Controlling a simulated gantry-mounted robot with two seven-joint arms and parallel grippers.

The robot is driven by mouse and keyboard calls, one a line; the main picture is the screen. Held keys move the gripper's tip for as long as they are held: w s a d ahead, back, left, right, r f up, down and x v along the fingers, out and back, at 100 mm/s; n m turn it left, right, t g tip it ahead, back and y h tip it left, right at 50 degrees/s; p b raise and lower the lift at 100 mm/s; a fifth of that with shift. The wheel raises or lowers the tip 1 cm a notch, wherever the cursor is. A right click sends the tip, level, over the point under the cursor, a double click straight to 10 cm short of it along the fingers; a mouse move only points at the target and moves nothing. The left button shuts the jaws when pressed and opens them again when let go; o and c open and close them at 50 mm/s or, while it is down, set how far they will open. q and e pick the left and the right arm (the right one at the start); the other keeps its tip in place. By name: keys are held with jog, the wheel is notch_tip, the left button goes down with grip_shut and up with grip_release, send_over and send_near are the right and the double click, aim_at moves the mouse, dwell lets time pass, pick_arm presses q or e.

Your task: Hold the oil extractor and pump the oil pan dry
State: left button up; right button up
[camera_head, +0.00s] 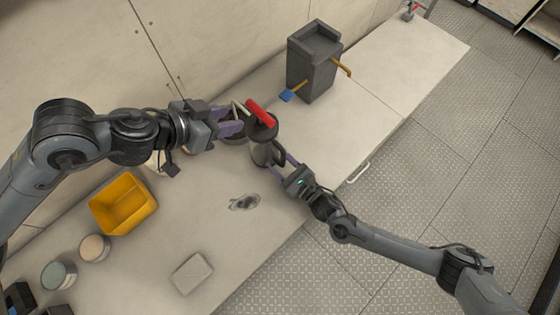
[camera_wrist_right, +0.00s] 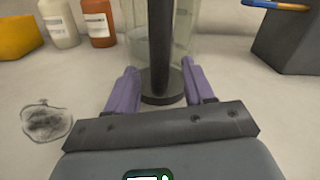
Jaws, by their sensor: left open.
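The oil extractor (camera_head: 262,152) stands on the pale bench, with a dark top and a red T-handle (camera_head: 260,112). In the right wrist view its clear cylinder (camera_wrist_right: 140,45) stands behind a dark vertical handle (camera_wrist_right: 159,50). My left gripper (camera_head: 231,120) is open beside the red handle, on its left. My right gripper (camera_head: 278,165) is at the extractor's lower right; in its wrist view the purple fingers (camera_wrist_right: 160,88) are spread either side of the dark handle, with gaps visible. A dark round thing is partly hidden behind the left gripper; I cannot tell if it is the oil pan.
A dark grey box (camera_head: 311,68) with blue and orange handles stands further back. A yellow bin (camera_head: 123,204), two round containers, a light block (camera_head: 192,273) and a dark stain (camera_head: 244,202) are on the near bench. The bench's far right part is mostly clear.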

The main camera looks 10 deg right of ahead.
grip_shut()
dwell(0.3)
